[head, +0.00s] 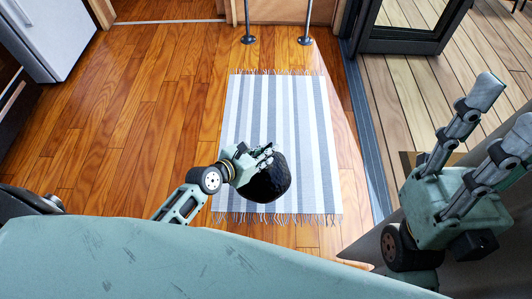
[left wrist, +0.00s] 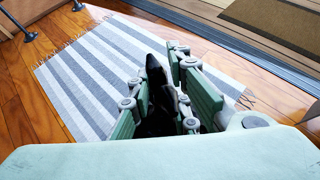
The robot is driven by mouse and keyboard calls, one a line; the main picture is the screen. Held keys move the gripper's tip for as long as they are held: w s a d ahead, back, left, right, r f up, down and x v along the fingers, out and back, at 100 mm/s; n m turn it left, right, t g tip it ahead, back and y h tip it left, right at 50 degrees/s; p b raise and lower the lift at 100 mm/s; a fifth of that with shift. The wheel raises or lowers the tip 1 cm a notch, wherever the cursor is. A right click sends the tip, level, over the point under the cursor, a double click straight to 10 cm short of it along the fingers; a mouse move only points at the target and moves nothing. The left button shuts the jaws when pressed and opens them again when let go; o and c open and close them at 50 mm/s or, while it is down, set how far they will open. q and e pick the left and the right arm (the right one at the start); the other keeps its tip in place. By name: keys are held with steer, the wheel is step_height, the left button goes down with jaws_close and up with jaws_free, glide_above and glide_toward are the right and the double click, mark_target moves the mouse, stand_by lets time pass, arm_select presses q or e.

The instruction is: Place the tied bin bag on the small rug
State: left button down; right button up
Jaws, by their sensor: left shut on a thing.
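The tied bin bag (head: 268,182) is black and rounded. In the head view it shows over the near part of the small rug (head: 300,115), which is striped grey, white and blue with fringed ends. My left gripper (head: 262,157) is shut on the bag. In the left wrist view the bag's black neck (left wrist: 158,85) stands between the fingers of the left gripper (left wrist: 165,95), and the rug (left wrist: 95,75) lies beyond. Whether the bag touches the rug I cannot tell. My right gripper (head: 480,125) is at the right of the head view, its fingers spread and nothing between them.
Wooden floor (head: 150,110) is clear to the left of the rug. A white appliance (head: 55,35) stands at the far left. Two dark metal legs (head: 248,38) stand past the rug's far end. A door sill (head: 365,140) and planked deck (head: 400,95) lie to the right.

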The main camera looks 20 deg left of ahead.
mark_target(265, 172)
arm_select(q)
step_height(265, 172, down, 2)
steer(key=shift+w+f+b, duration=0.15)
steer(key=shift+f+b, duration=0.1)
steer(key=shift+b, duration=0.65)
steer(key=shift+f, duration=0.3)
steer(key=shift+r, duration=0.1)
steer(key=c, duration=2)
jaws_free()
steer(key=shift+f, duration=0.25)
steer(key=o, duration=0.4)
steer(key=shift+c, duration=0.2)
steer(key=shift+s+r, duration=0.15)
steer(key=shift+s, duration=0.05)
